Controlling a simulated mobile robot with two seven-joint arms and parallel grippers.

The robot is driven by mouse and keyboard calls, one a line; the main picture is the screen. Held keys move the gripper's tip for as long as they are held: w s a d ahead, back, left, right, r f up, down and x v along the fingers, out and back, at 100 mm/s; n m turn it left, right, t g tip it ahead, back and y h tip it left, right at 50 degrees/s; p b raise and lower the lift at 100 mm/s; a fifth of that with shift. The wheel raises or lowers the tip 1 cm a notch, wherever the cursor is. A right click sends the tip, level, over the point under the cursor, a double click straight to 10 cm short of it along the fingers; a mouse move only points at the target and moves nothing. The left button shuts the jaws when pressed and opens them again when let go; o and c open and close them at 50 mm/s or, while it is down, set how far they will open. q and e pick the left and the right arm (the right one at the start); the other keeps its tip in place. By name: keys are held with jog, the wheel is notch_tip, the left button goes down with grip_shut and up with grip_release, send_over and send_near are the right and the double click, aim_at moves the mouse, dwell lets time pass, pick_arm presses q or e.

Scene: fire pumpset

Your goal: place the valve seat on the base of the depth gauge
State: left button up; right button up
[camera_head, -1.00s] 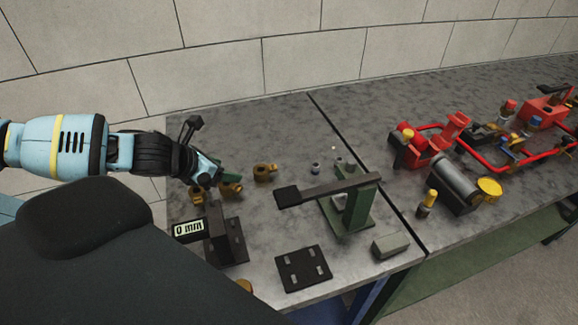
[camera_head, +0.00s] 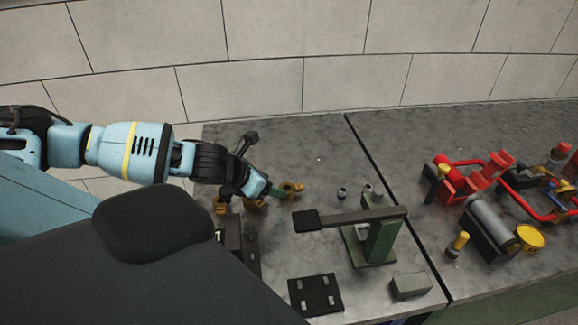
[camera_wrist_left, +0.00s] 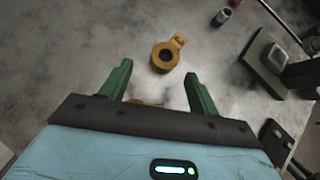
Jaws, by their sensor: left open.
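Several brass ring parts with side tabs, seemingly the valve seats, lie on the grey bench. One (camera_head: 291,187) is just beyond my left gripper (camera_head: 270,190); another (camera_head: 221,206) lies to its left. In the left wrist view, a brass ring (camera_wrist_left: 165,57) lies ahead of the open, empty left gripper (camera_wrist_left: 158,74). A second brass part is mostly hidden below the gripper's palm. The depth gauge (camera_head: 220,236), black with a small display, stands nearer the front, partly hidden by my dark body. My right gripper is out of view.
A green stand with a dark lever arm (camera_head: 378,243) stands right of the gripper. A black plate (camera_head: 315,294) and a grey block (camera_head: 411,286) lie in front. Small cylinders (camera_head: 342,194) sit behind the stand. Red pump parts (camera_head: 470,178) fill the right bench.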

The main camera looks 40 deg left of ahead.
aim_at(283, 188)
pick_arm(q)
jog(key=shift+d+x, duration=0.2)
jog(key=shift+x, duration=1.1)
jog(key=shift+d+x, duration=0.15)
jog(key=shift+x, duration=1.1)
jog(key=shift+r, duration=0.1)
jog(key=shift+w, duration=0.1)
grip_shut()
jog(key=shift+r, duration=0.15)
